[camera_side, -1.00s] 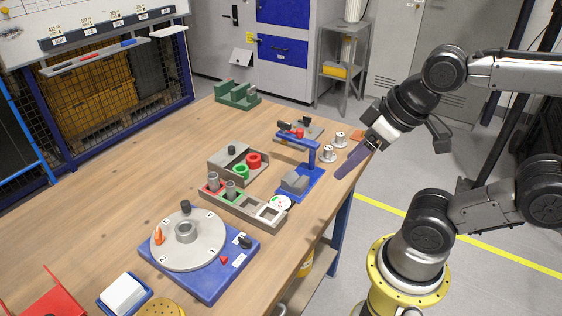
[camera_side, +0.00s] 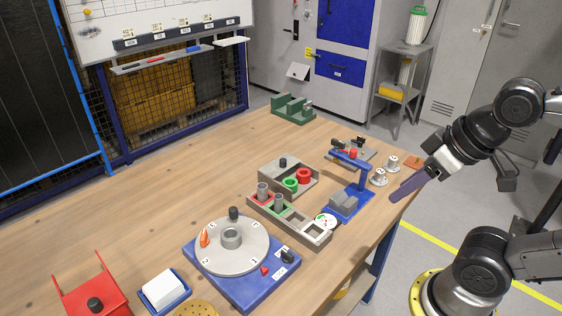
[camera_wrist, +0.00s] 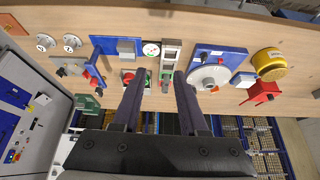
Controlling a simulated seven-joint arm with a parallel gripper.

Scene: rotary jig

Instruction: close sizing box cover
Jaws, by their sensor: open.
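A grey open box (camera_side: 268,180) stands mid-table in the side view, with a black knob (camera_side: 283,162) on a grey plate at its back left part. I take it for the sizing box and the plate for its cover, but no label shows. A green ring (camera_side: 290,185) and a red ring (camera_side: 304,176) sit in its uncovered part. In the wrist view, the box is partly hidden behind a finger. My gripper (camera_side: 394,195) is open and empty, near the table's right edge, well right of the box. Both fingers (camera_wrist: 159,75) show apart in the wrist view.
A blue stand (camera_side: 362,184) lies between my gripper and the box. A grey tray with pegs (camera_side: 305,234) is in front of the box. A blue-based turntable (camera_side: 243,285), a red holder (camera_side: 88,298) and a white block (camera_side: 164,287) are nearer. Bare wood lies left of the box.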

